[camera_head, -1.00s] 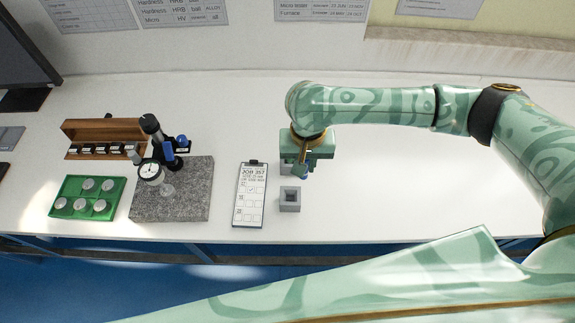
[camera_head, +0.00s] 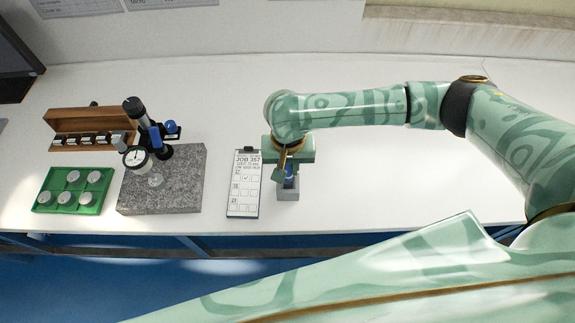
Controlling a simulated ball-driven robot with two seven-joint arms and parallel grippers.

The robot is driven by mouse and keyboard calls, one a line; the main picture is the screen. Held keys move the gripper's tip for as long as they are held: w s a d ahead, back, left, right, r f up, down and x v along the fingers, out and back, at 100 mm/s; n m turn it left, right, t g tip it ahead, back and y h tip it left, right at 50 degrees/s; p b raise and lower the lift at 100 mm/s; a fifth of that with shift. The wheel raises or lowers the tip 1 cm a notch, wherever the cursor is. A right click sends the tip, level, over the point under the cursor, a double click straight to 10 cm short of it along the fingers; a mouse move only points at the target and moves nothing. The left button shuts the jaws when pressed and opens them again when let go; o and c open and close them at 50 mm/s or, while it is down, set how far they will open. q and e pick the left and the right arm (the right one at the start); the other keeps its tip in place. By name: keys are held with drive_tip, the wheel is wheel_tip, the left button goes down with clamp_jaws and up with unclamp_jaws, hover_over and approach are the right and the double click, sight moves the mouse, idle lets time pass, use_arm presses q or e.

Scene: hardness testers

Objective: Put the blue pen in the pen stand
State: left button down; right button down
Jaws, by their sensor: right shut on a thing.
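The pen stand (camera_head: 288,196) is a small grey square block on the white table, just right of the clipboard. My right gripper (camera_head: 285,170) is directly over the back of the stand, pointing down, and shut on the blue pen (camera_head: 290,178). Only a short blue part of the pen shows below the jaws, and it overlaps the stand's opening in the picture. I cannot tell whether its tip is inside the stand or just above it. The gripper hides the rest of the pen. My left gripper is not in view.
A clipboard (camera_head: 244,185) lies close to the left of the stand. Further left are a granite plate (camera_head: 185,190) with a dial gauge (camera_head: 138,158), a green tray (camera_head: 48,203) and a wooden box (camera_head: 88,118). The table is clear to the right.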

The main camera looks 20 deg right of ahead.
sight(288, 178)
drive_tip(key=shift+s+p, duration=0.1)
drive_tip(key=shift+p, duration=0.85)
idle(0.5)
drive_tip(key=shift+f, duration=0.15)
idle(0.4)
drive_tip(key=shift+f+b, duration=0.6)
drive_tip(key=shift+f, duration=1.8)
drive_tip(key=c, duration=1.2)
unclamp_jaws()
drive_tip(key=shift+c, duration=0.2)
wheel_tip(288, 178, up, 16)
drive_tip(key=p, duration=0.7)
drive_tip(key=shift+r, duration=0.2)
